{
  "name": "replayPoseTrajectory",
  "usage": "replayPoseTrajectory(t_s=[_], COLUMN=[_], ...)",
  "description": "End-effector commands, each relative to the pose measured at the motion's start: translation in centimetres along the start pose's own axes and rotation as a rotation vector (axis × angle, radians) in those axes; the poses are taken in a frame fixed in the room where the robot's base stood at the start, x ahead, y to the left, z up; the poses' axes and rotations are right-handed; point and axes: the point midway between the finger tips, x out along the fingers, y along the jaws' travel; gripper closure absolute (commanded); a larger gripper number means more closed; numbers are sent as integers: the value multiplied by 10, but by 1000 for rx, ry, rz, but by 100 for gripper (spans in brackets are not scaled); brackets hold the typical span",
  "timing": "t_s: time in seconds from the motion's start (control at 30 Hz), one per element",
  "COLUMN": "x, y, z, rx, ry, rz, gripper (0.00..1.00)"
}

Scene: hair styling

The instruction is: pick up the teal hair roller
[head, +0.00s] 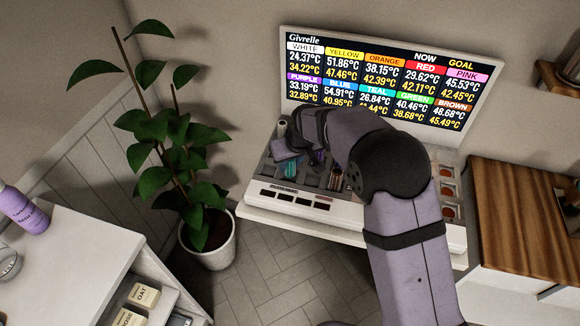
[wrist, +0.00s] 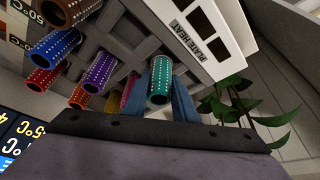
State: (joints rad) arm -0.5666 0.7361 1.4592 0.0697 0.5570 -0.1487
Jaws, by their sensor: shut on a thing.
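The teal hair roller (wrist: 160,82) stands out in the wrist view with its perforated side and open end toward the camera. My gripper (wrist: 161,88) is shut on it, with one blue finger on each side. In the head view the teal roller (head: 290,171) shows small below my gripper (head: 287,155), over the left part of the heater plate (wrist: 150,22). I cannot tell whether the roller still touches the plate. My arm hides much of the plate in the head view.
A temperature screen (head: 390,75) stands behind the heater. A potted plant (head: 205,240) is left of it.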

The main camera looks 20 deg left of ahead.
Motion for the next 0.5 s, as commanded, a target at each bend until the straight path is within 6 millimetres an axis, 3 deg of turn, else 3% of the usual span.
replayPoseTrajectory(t_s=[0.3, 0.5], x=[-49, -70], y=[0, 0], z=[-22, -30], rx=[-1, 0], ry=[6, 5], rz=[1, 0], gripper=[98, 98])
